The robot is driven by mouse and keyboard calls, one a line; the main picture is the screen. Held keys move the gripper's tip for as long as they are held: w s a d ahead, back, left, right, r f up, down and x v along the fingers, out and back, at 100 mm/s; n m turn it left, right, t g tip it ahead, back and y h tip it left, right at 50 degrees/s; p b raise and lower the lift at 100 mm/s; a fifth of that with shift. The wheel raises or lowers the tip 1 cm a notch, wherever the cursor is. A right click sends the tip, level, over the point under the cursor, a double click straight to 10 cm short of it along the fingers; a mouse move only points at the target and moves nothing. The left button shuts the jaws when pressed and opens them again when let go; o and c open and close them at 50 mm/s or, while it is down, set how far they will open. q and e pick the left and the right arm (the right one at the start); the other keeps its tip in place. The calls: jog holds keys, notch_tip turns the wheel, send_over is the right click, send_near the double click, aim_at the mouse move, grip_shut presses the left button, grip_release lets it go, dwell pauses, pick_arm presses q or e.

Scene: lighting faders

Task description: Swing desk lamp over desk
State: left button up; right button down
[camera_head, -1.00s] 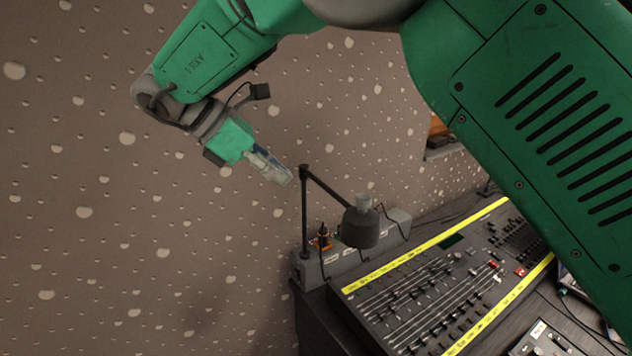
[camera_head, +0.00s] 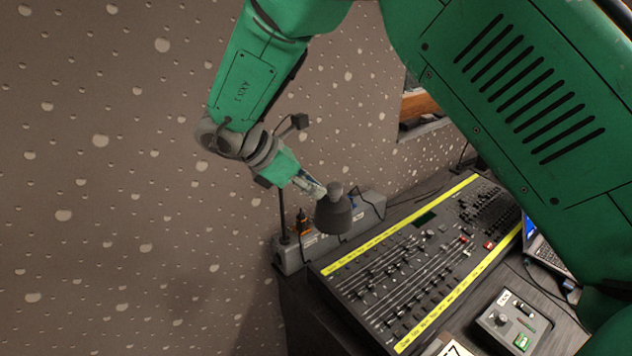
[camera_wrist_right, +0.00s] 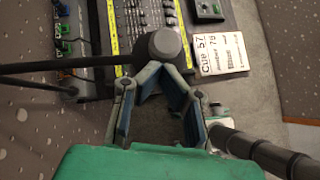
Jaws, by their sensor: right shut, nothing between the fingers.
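The dark desk lamp stands at the back left corner of the desk. Its cone-shaped head (camera_head: 333,217) hangs over the back edge of the mixing console, and its upright pole (camera_head: 283,215) is left of it, partly hidden behind my gripper. My right gripper (camera_head: 318,190) is shut and empty, at the upper left of the lamp head, close to its top knob. In the right wrist view the round lamp head (camera_wrist_right: 162,44) is just past the fingertips, and the lamp arm (camera_wrist_right: 60,66) runs left. I cannot tell whether they touch. My left gripper is not in view.
The fader console (camera_head: 400,275) with yellow label strips fills the desk. A grey power box (camera_head: 292,258) with plugs sits behind it. A small control box (camera_head: 512,322), a laptop (camera_head: 545,255) and a cue card (camera_wrist_right: 220,54) are nearby. A speckled wall (camera_head: 110,200) is at left.

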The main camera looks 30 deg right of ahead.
jog(key=shift+d, duration=0.15)
jog(key=shift+w+f, duration=0.1)
jog(key=shift+w, duration=0.05)
jog(key=shift+d+f+b, duration=0.1)
jog(key=shift+d+b, duration=0.2)
jog(key=shift+b, duration=0.35)
jog(key=shift+d+n, duration=0.25)
jog(key=shift+n, duration=0.05)
jog(key=shift+s+d, duration=0.1)
jog(key=shift+s, duration=0.1)
jog(key=shift+t, duration=0.3)
jog(key=shift+w+d, duration=0.15)
